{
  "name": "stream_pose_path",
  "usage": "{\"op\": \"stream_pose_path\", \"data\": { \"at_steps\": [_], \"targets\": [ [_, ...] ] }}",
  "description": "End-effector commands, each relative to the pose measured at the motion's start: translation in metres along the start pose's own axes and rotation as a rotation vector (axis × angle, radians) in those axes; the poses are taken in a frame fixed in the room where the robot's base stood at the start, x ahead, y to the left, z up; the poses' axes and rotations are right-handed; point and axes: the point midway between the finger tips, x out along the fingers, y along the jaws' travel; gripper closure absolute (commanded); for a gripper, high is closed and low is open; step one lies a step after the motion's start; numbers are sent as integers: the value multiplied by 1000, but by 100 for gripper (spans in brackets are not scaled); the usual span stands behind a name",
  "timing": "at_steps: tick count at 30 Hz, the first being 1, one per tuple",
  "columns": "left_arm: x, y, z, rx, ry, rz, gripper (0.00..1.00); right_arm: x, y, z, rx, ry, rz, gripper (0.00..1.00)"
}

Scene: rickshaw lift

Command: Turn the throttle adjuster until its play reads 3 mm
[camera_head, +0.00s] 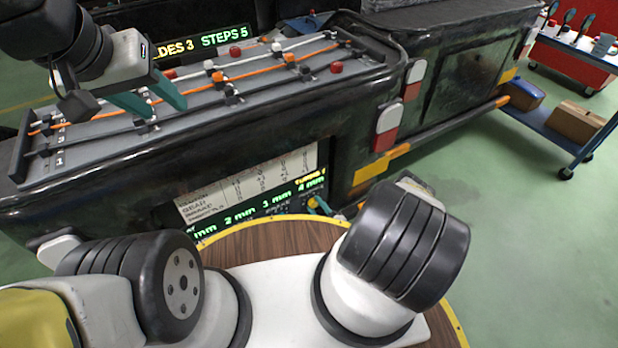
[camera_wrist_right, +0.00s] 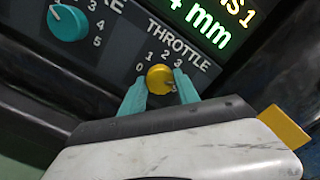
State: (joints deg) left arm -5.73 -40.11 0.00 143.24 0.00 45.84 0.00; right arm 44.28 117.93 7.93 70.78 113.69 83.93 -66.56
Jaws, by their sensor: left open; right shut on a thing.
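The throttle adjuster (camera_wrist_right: 160,78) is a yellow round knob under the word THROTTLE in the right wrist view. Its dial shows 0, 1, 2 and 3; the right finger partly covers the higher side. The green readout (camera_wrist_right: 200,22) above it says 4 mm, with a yellow 1 above that. My right gripper (camera_wrist_right: 161,88) is shut on the knob, one teal finger on each side. My left gripper (camera_head: 155,104) is open and empty, above the grey cable board on top of the rickshaw.
A teal knob (camera_wrist_right: 67,22) with its own dial sits left of the throttle. The cable board (camera_head: 190,120) carries orange and white cables with red and white knobs. A blue cart with boxes (camera_head: 575,122) and a red tool cart (camera_head: 572,58) stand right. Green floor is clear between.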

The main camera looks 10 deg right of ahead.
Motion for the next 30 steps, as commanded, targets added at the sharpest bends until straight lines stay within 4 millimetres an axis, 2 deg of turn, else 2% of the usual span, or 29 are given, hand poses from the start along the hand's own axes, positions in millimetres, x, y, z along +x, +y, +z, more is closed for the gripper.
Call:
{"op": "stream_pose_path", "data": {
  "at_steps": [15, 30],
  "targets": [
    [0, 0, 0, 0, 0, 0, 56, 0, 0, 0, -432, 0, -1, 100],
    [0, 0, 0, 0, 0, 0, 56, -1, 1, 0, -594, 0, 0, 100]
  ]
}}
